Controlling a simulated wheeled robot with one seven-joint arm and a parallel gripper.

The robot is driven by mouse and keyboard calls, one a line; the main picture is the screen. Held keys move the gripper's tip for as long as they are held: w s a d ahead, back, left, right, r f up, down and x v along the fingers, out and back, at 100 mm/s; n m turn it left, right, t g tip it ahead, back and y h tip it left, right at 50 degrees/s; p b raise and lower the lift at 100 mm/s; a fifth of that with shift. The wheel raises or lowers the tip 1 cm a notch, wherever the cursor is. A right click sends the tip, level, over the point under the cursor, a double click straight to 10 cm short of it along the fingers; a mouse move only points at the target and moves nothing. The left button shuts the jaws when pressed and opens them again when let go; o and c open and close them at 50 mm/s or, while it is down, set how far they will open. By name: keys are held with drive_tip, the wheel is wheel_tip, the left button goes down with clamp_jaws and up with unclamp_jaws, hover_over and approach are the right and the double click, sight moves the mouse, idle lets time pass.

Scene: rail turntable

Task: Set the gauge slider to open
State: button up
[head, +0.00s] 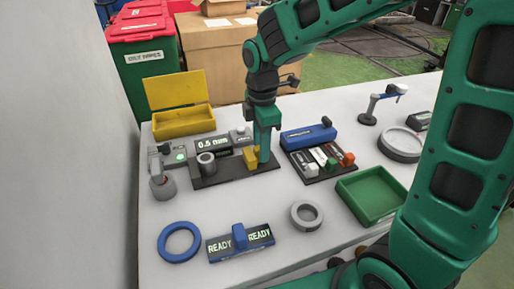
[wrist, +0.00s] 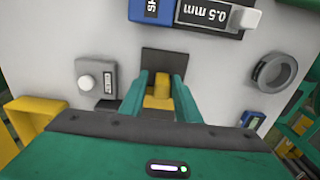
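The gauge has a dark base plate (head: 225,176) on the table, with a grey ring-topped cylinder (head: 206,163) at its left end and a yellow slider block (head: 250,157) toward its right. A display reading 0.5 mm (head: 213,144) stands just behind. My gripper (head: 264,158) points down at the yellow block, hiding part of it in the head view. In the wrist view the yellow block (wrist: 158,98) lies between my two fingers (wrist: 162,85), which are apart. I cannot tell whether both fingers press on it.
A yellow open box (head: 182,122) is behind left. A blue ring (head: 164,243), a READY panel (head: 240,243) and a grey ring (head: 294,216) lie in front.

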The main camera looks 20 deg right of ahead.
drive_tip(key=shift+o, duration=0.4)
drive_tip(key=shift+s+a, duration=0.1)
wheel_tip(320, 180, up, 11)
drive_tip(key=shift+f, duration=0.15)
idle(0.4)
